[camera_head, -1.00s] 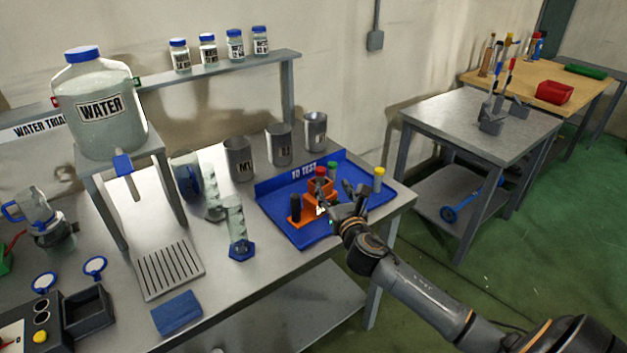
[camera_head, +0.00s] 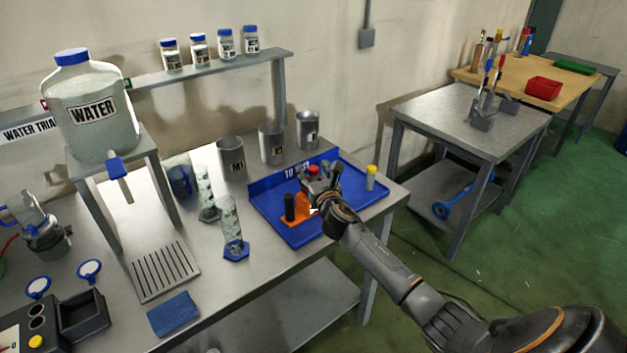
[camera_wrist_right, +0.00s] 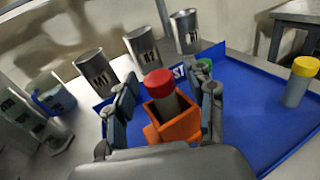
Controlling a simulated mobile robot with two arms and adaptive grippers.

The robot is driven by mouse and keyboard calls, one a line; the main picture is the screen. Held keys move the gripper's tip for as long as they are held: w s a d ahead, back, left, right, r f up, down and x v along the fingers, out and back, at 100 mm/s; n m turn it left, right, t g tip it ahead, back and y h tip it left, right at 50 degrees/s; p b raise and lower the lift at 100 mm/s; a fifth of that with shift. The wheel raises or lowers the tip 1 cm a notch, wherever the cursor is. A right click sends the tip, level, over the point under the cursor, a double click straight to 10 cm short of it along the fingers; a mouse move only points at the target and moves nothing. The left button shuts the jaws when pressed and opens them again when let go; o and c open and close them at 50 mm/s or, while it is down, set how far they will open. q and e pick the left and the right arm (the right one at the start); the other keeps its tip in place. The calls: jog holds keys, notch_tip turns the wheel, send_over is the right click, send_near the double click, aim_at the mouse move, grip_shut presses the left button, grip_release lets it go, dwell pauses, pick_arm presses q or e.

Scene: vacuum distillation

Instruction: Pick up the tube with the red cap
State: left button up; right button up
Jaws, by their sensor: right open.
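The tube with the red cap (camera_wrist_right: 158,84) stands upright in an orange holder (camera_wrist_right: 175,128) on the blue tray (camera_head: 292,236). In the head view only its red cap (camera_head: 313,169) shows clearly, partly behind my gripper. My right gripper (camera_head: 322,178) is over the holder. In the right wrist view its two fingers (camera_wrist_right: 166,105) are apart, one on each side of the red-capped tube, and nothing is held. Whether a finger touches the tube cannot be told. My left gripper is not in view.
A yellow-capped tube (camera_head: 371,177) stands to the right on the tray, and a black-capped tube (camera_head: 290,207) to the left. A green cap (camera_wrist_right: 205,64) shows behind the right finger. Metal cups (camera_head: 271,144) stand behind the tray; glass cylinders (camera_head: 232,229) stand to its left.

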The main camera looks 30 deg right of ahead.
grip_shut()
jog(key=shift+r, duration=0.1)
